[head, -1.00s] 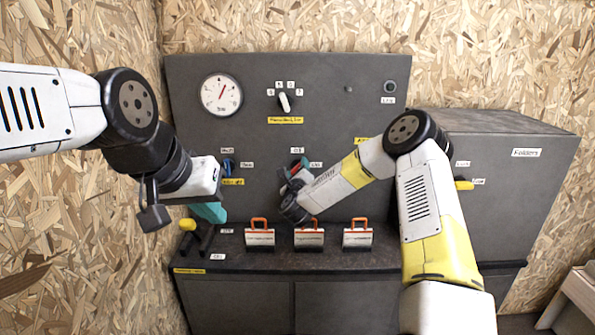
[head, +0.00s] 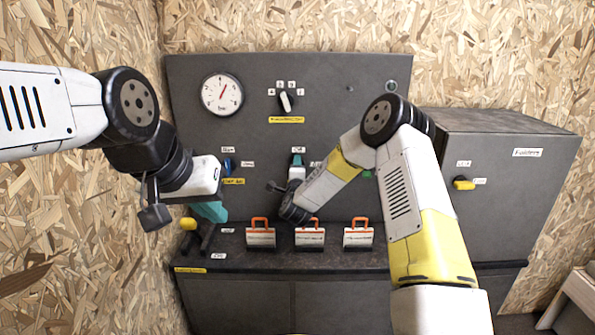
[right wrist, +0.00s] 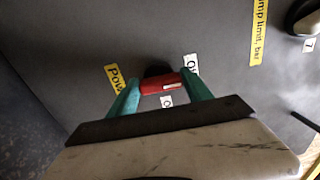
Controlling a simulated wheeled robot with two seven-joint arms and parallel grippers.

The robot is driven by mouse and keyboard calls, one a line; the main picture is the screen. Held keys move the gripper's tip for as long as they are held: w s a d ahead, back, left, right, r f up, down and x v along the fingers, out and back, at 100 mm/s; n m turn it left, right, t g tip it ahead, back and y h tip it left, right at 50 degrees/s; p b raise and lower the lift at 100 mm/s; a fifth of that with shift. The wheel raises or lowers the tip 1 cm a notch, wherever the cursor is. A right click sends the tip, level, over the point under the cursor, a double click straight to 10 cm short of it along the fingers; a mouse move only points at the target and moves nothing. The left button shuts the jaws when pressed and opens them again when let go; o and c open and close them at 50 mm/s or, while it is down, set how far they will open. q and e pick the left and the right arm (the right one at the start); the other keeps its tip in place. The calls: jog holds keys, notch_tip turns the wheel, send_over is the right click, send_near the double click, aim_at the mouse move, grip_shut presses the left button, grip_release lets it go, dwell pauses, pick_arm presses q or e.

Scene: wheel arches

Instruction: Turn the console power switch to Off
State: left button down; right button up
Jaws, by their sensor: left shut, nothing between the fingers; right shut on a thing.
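The red power switch (right wrist: 152,84) sits on the panel between the teal fingers of my right gripper (right wrist: 161,88) in the right wrist view. The fingers are shut on it. A white mark shows on its right half, towards a cut-off white label beginning with "O" (right wrist: 191,65); a second small label (right wrist: 167,101) lies just below. A yellow label (right wrist: 117,77) beginning "Pow" is at left, partly hidden. In the head view my right gripper (head: 297,161) is at the console panel (head: 330,120) and hides the switch. My left gripper (head: 208,212) is shut and empty, left of the panel.
A gauge (head: 222,94), a selector knob (head: 286,101) and a blue switch (head: 227,165) are on the panel. Several orange-handled tags (head: 310,238) stand on the ledge below. Yellow-tipped levers (head: 188,224) are near my left gripper. A grey cabinet (head: 520,200) stands right.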

dwell(0.6)
jog(key=o, duration=1.4)
jog(key=shift+c, duration=0.2)
jog(key=s, duration=0.8)
jog(key=shift+w+n, duration=0.1)
jog(key=shift+n, duration=0.2)
